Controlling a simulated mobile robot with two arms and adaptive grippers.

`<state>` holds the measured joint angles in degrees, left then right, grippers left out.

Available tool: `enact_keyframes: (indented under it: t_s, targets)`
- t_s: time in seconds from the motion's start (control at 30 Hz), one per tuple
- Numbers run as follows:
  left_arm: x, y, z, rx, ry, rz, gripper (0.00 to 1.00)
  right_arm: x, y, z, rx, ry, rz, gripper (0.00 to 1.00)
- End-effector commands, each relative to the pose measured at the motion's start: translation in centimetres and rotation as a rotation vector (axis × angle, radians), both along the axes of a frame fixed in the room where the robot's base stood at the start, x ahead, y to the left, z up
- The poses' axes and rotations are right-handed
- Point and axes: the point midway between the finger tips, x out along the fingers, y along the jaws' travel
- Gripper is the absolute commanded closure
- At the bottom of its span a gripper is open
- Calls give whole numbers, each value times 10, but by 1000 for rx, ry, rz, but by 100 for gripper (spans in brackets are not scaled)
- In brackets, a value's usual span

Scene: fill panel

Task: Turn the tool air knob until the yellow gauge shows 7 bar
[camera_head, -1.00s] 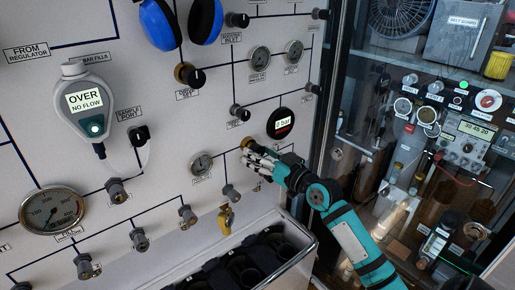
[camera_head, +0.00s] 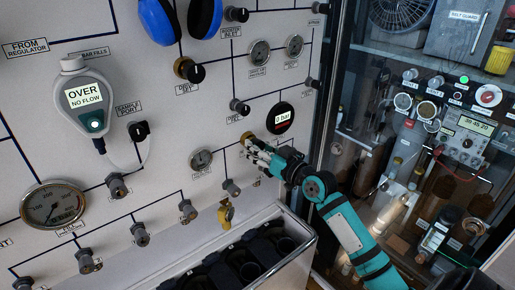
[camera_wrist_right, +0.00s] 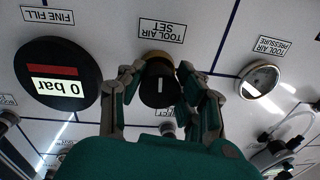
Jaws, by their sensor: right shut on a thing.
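The tool air knob (camera_wrist_right: 158,88) is black with a brass-coloured collar, under an upside-down "TOOL AIR SET" label in the right wrist view. Its collar also shows in the head view (camera_head: 247,141). My right gripper (camera_wrist_right: 158,78) is shut on the knob, one finger on each side; in the head view the gripper (camera_head: 256,150) reaches the panel and hides most of the knob. The small round "TOOL AIR PRESSURE" gauge (camera_wrist_right: 262,80) has a dull yellowish rim; it also shows in the head view (camera_head: 201,160). Its needle is too small to read. My left gripper is out of view.
A black digital "FINE FILL" display (camera_wrist_right: 59,88) beside the knob reads 0 bar. A tray of dark cups (camera_head: 262,262) juts out below the panel. A glass-fronted cabinet (camera_head: 420,150) stands to the right. Several other knobs and fittings surround the gripper.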

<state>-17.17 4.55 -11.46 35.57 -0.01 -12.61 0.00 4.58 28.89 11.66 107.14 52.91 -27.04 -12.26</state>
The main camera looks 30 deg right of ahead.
Motion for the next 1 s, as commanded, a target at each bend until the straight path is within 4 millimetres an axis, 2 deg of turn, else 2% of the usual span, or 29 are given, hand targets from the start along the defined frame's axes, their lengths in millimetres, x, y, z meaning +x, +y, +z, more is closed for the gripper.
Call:
enact_keyframes:
  t_s: [0.1, 0.23, 0.53, 0.57, 0.7, 0.77, 1.0]
  targets:
    - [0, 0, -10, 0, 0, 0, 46, 0, 0, -3, -115, -9, 3, 99]
    - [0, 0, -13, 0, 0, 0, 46, 0, 0, -2, -222, -17, 4, 99]
    - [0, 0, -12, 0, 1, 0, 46, 0, 1, -1, -242, -19, 4, 99]
    - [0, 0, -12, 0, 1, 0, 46, 0, 1, -1, -242, -19, 4, 66]
    - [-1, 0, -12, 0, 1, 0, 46, 0, 0, -1, -242, -19, 3, 47]
    - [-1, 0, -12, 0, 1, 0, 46, 0, 0, 0, -242, -19, 3, 40]
    - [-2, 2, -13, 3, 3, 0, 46, 0, 0, 0, -242, -19, 2, 40]
